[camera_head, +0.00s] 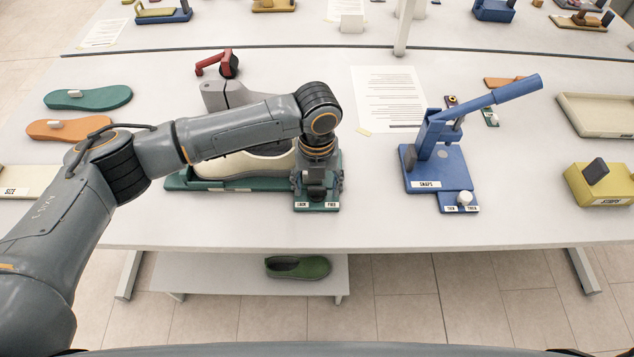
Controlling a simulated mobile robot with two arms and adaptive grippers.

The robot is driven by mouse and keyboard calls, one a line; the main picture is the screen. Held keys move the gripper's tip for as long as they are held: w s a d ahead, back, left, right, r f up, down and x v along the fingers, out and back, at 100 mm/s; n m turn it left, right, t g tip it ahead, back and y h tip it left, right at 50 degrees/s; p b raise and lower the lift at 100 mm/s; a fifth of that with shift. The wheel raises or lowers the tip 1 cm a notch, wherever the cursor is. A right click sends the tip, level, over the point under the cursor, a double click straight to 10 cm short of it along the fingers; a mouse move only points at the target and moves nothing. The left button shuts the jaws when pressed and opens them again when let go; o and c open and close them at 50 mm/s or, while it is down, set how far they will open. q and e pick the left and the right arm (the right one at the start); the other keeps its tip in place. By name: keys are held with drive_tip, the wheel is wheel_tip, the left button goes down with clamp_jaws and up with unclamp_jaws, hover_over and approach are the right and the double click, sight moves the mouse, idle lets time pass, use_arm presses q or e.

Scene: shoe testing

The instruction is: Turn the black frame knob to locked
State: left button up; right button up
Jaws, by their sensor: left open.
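The black frame knob (317,193) shows as a small dark shape at the front of the green frame (184,183). A label plate (317,205) in front of it reads what looks like LOCK on the left and FREE on the right. My left gripper (318,181) points down right over the knob, with its fingers open around or just above it. I cannot tell whether they touch it. The gripper hides most of the knob, so its setting does not show. A pale shoe (232,168) lies in the frame, partly behind my left arm. My right gripper is not in view.
A blue snaps press (438,165) with a raised lever stands to the right. A paper sheet (388,97) lies behind. Green (88,98) and orange (68,128) soles lie at the left. A yellow block (601,184) and beige tray (597,115) sit at the right. The front table edge is clear.

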use_arm(q)
drive_tip(key=c, duration=1)
drive_tip(key=shift+c, duration=0.8)
drive_tip(key=shift+r, duration=0.1)
drive_tip(key=n+p, duration=0.2)
drive_tip(key=p, duration=0.1)
drive_tip(key=shift+r+n, duration=0.1)
drive_tip(key=shift+n, duration=0.2)
drive_tip(key=n+p, duration=0.2)
drive_tip(key=n, duration=0.1)
drive_tip(key=shift+n+p, duration=0.75)
drive_tip(key=shift+n, duration=0.15)
drive_tip(key=shift+f, duration=0.2)
drive_tip(key=o, duration=1.2)
drive_tip(key=shift+c, duration=0.2)
